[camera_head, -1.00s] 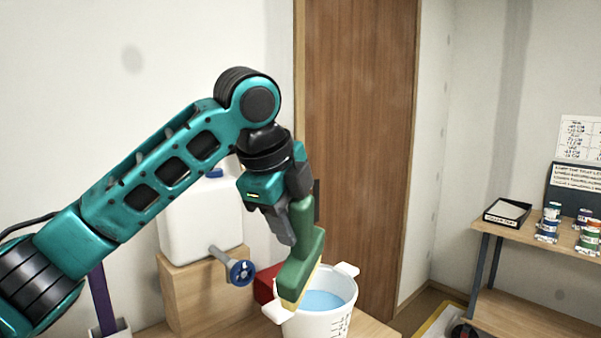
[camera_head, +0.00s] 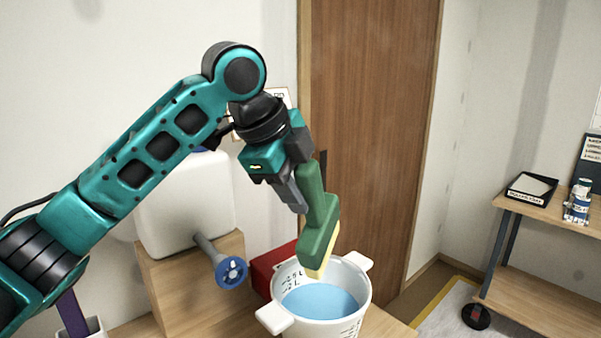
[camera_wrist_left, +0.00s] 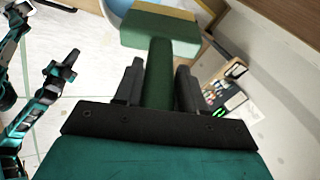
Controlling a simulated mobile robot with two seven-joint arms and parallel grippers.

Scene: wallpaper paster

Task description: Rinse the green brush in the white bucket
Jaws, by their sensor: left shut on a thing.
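The green brush (camera_head: 321,225) has a green handle and block with a pale yellow bristle edge at its lower end. My left gripper (camera_head: 302,195) is shut on the brush handle and holds it tilted, bristles down. The white bucket (camera_head: 320,327) stands on the wooden surface with blue water (camera_head: 320,300) inside. The bristle end appears over the bucket's opening, above the water. In the left wrist view the brush (camera_wrist_left: 160,40) extends from between the fingers, with part of the bucket behind it. A dark gripper, apparently my right one (camera_wrist_left: 65,68), shows at the left there; its jaws are unclear.
A red box (camera_head: 272,268) sits behind the bucket. A shelf (camera_head: 535,205) with a black tray and cans stands at the right.

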